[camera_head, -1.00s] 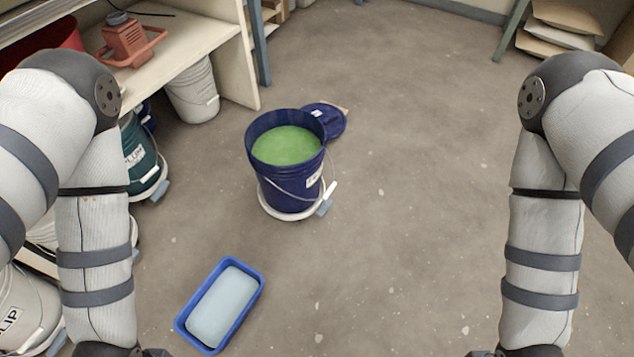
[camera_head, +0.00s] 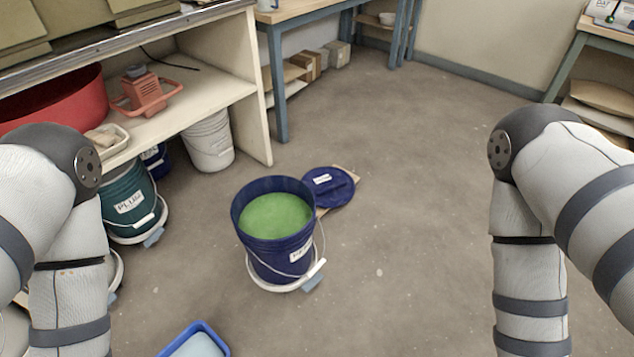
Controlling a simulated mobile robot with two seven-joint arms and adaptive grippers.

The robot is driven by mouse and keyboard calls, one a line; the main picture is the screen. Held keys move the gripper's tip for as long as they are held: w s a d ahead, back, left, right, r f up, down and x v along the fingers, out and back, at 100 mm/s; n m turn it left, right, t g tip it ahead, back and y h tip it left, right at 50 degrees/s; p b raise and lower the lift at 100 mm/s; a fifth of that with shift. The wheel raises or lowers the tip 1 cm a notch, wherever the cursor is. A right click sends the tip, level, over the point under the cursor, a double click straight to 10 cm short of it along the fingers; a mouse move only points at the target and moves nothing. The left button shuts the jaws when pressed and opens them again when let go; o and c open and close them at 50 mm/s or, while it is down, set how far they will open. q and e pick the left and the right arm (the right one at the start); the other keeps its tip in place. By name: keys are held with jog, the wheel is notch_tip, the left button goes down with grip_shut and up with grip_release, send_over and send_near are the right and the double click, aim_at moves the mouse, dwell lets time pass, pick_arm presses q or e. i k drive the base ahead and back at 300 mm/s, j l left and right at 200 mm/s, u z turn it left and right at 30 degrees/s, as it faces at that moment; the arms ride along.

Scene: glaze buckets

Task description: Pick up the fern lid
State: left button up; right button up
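A dark blue lid (camera_head: 328,186) with a small white label lies on a flat tan board on the floor, just behind and right of an open blue bucket. Its label is too small to read, so I cannot tell for sure that it is the fern lid. The blue bucket (camera_head: 277,252) holds green glaze (camera_head: 274,215) and stands on a white wheeled base. My arms come down at the left and right edges. Both grippers are below the picture and out of view.
A blue tub (camera_head: 197,341) with pale liquid sits on the floor at the bottom. A teal bucket labelled PLUM (camera_head: 129,203) and a white bucket (camera_head: 209,143) stand by the shelf unit (camera_head: 258,90) at left. The floor right of the blue bucket is clear.

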aim_at(327, 185)
jog(key=i+l+u, duration=0.15)
jog(key=l, duration=0.15)
jog(key=i+l+u, duration=0.2)
jog(key=l, duration=0.15)
jog(key=l+u, duration=0.15)
jog(key=l, duration=0.2)
jog(key=i+l+u, duration=0.15)
jog(key=l, duration=0.2)
jog(key=i+l+u, duration=0.15)
jog(key=l+u, duration=0.15)
jog(key=l, duration=0.35)
jog(key=l+u, duration=0.35)
jog(key=l, duration=0.35)
jog(key=i+l+u, duration=0.25)
jog(key=l, duration=0.2)
jog(key=l+u, duration=0.25)
jog(key=l, duration=0.15)
jog(key=i+l+u, duration=0.25)
jog(key=l, duration=0.25)
jog(key=i+l+u, duration=0.4)
jog(key=l+u, duration=0.15)
jog(key=l, duration=0.15)
